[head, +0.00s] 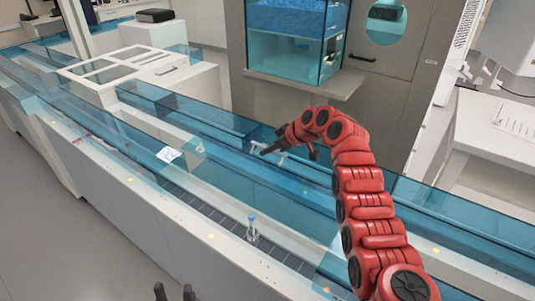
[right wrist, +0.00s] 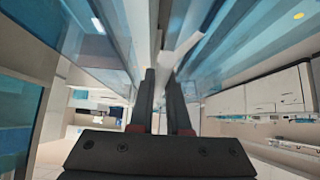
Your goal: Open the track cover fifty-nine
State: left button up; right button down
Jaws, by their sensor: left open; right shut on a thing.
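A long track (head: 215,213) with blue see-through covers runs across the head view. A cover panel (head: 240,181) lies along it in the middle; I cannot read a number fifty-nine on any panel. My right gripper (head: 268,149) is at the back edge of this cover, shut on a small pale handle (head: 282,157). In the right wrist view, the two dark fingers (right wrist: 162,75) point at a pale bar, probably this handle (right wrist: 181,44). My left gripper (head: 174,291) shows only its open, empty fingertips at the bottom of the head view.
A tube with a blue cap (head: 252,229) stands upright in the track. A white box unit (head: 130,70) sits across the track at the upper left. A grey cabinet (head: 385,85) stands behind, and a white table (head: 490,140) is at the right.

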jog(key=shift+w+d+f, duration=0.15)
jog(key=shift+f, duration=0.1)
dwell(0.4)
jog(key=c, duration=0.9)
grip_release()
jog(key=shift+r, duration=0.15)
jog(key=b+v, duration=0.2)
jog(key=v, duration=1.5)
jog(key=shift+d, duration=0.1)
